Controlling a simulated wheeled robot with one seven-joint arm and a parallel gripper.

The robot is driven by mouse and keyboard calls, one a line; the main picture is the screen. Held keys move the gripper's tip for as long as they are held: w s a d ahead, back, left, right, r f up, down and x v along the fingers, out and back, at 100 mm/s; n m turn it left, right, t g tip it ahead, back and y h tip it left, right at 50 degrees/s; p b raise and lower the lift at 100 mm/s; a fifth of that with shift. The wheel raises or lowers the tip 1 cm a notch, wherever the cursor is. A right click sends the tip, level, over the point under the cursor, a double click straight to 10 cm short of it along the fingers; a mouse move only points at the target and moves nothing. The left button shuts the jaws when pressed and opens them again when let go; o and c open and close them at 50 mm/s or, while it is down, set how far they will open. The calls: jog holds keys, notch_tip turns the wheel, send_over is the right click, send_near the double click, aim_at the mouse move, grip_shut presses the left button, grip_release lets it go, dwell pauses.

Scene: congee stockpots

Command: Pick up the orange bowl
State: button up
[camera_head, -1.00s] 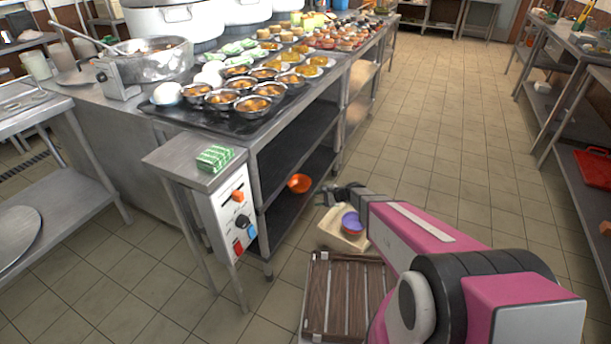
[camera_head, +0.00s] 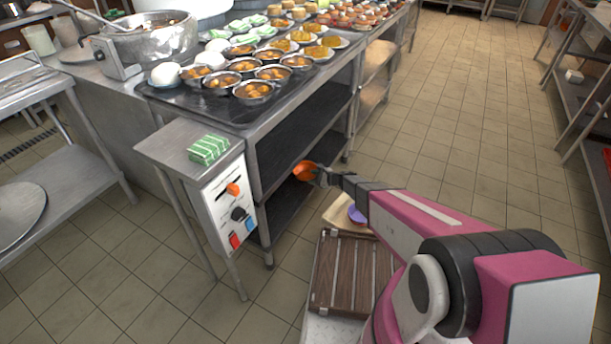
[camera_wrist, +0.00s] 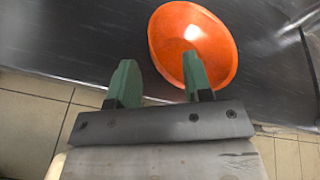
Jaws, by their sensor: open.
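The orange bowl (camera_head: 305,171) sits on the lower shelf of the steel counter, near the shelf's open edge. In the wrist view the bowl (camera_wrist: 190,42) shows its inside, and its rim lies ahead of and between my two green fingers. My gripper (camera_head: 324,176) is open at the shelf edge, beside the bowl. In the wrist view my gripper (camera_wrist: 160,80) has its right finger overlapping the inside of the bowl and its left finger outside the rim, to the left. I cannot tell whether either finger touches the bowl.
The counter's dark lower shelf (camera_head: 285,213) is around the bowl, with another shelf above it. A control box (camera_head: 228,205) stands to the left. A tray with a purple bowl (camera_head: 356,214) lies beside my arm. Tiled floor to the right is clear.

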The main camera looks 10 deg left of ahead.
jog(key=x, duration=0.5)
jog(key=shift+f, duration=0.15)
grip_shut()
